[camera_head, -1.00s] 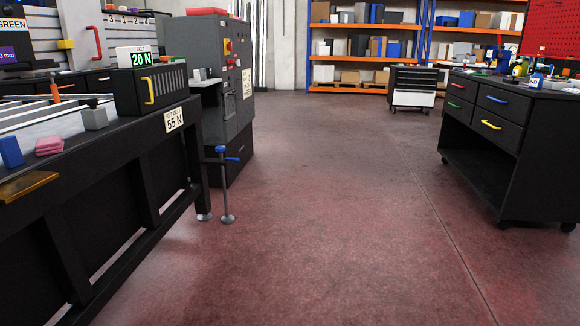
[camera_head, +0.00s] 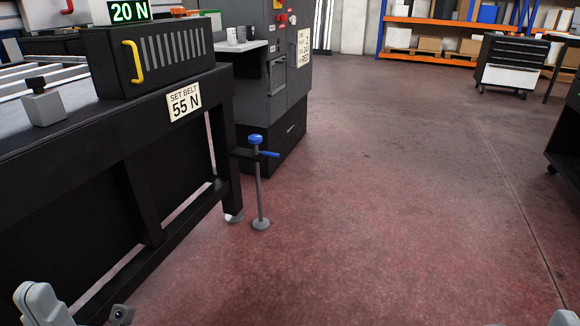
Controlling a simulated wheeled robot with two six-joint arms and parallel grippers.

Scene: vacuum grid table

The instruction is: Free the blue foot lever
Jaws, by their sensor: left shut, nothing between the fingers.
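The blue foot lever (camera_head: 269,154) is a short blue handle on a thin grey upright post beside the table's front right leg. A blue knob (camera_head: 255,139) tops the post, and a round grey foot (camera_head: 260,224) rests on the floor. A dark bracket joins the post to the table leg. Only a small dark end of my left gripper (camera_head: 121,315) shows at the bottom edge, left of the lever and well apart from it. It is shut and empty. My right gripper is out of view; only a light part of that arm shows at the bottom right corner.
The black table (camera_head: 150,110) fills the left, with a "SET BELT 55 N" sign (camera_head: 184,102) and a "20 N" display (camera_head: 129,11). A grey machine (camera_head: 285,90) stands behind the lever. Open red floor (camera_head: 400,200) lies to the right. A tool cart (camera_head: 512,65) stands far back.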

